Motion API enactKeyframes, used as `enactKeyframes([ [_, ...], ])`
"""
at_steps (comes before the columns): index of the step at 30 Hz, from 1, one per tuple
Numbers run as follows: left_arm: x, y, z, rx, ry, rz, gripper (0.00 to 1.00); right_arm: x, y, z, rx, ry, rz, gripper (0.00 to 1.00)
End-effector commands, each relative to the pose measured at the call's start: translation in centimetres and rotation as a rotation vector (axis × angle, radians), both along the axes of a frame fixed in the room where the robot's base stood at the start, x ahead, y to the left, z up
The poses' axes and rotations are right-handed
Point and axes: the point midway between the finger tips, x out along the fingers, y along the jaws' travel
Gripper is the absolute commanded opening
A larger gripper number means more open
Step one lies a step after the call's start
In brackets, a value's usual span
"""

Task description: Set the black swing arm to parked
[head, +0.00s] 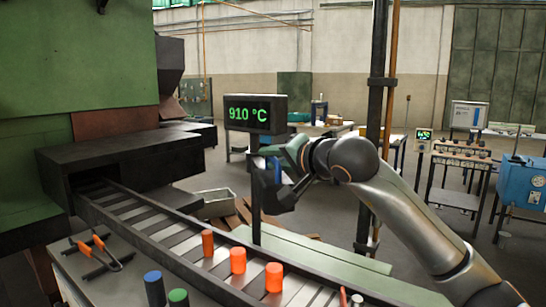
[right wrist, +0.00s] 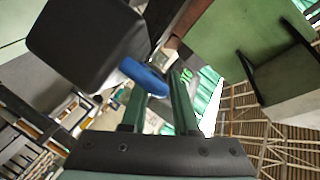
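A black display box (head: 255,114) reading 910 °C stands on a dark post (head: 255,190) beside the roller track. I take this black assembly for the swing arm, but its joint is not clear. A blue handle (right wrist: 143,75) shows beside a black box (right wrist: 85,40) in the right wrist view. My right gripper (head: 282,166) is just below and right of the display. In the wrist view its green fingers (right wrist: 160,92) are apart. The handle crosses the left fingertip, with a gap to the right finger. My left gripper is out of view.
The roller track (head: 165,232) carries orange cylinders (head: 238,260). Orange-handled tongs (head: 100,250) and blue (head: 154,288) and green-topped (head: 178,298) cylinders are at the front left. A dark vertical pole (head: 375,120) stands behind my right arm. Floor is open toward the workbenches.

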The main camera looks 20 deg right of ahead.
Motion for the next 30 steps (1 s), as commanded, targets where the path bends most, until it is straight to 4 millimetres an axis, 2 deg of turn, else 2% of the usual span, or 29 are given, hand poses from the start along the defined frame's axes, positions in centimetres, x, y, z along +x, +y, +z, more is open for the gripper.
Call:
enactKeyframes([
  [3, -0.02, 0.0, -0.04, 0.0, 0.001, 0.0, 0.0, -0.02, 0.01, -0.02, 0.0, 0.0, 0.0, 0.28],
  [11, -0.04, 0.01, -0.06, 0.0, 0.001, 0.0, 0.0, -0.04, 0.01, 0.0, 0.001, 0.001, 0.001, 0.0],
  [30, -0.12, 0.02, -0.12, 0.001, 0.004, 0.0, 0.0, -0.06, -0.02, 0.01, 0.001, 0.0, 0.0, 0.0],
])
